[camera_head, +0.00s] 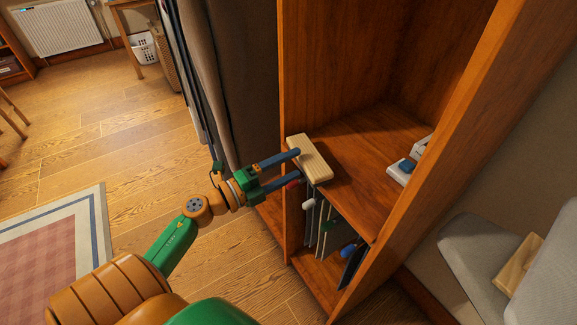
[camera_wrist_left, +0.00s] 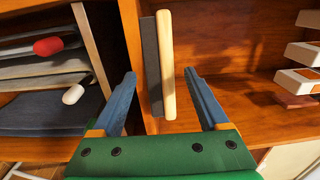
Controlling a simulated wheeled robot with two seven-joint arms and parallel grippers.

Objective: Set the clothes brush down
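The clothes brush (camera_head: 310,158), a pale wooden block, lies at the front edge of the wardrobe shelf (camera_head: 362,165), wood side up. In the left wrist view the brush (camera_wrist_left: 167,65) shows its dark bristle side against the shelf edge, with the wood facing away from it. My left gripper (camera_head: 290,166) is at the shelf front. In the left wrist view its two blue fingers (camera_wrist_left: 159,75) stand apart on either side of the brush, with visible gaps. The fingers look open and not closed on it. My right gripper is not in view.
Hanging items with red and white ends (camera_head: 308,204) are below the shelf. A white and blue object (camera_head: 402,170) sits at the shelf's right side. Dark clothes (camera_head: 228,75) hang left of the wardrobe. The shelf middle is clear.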

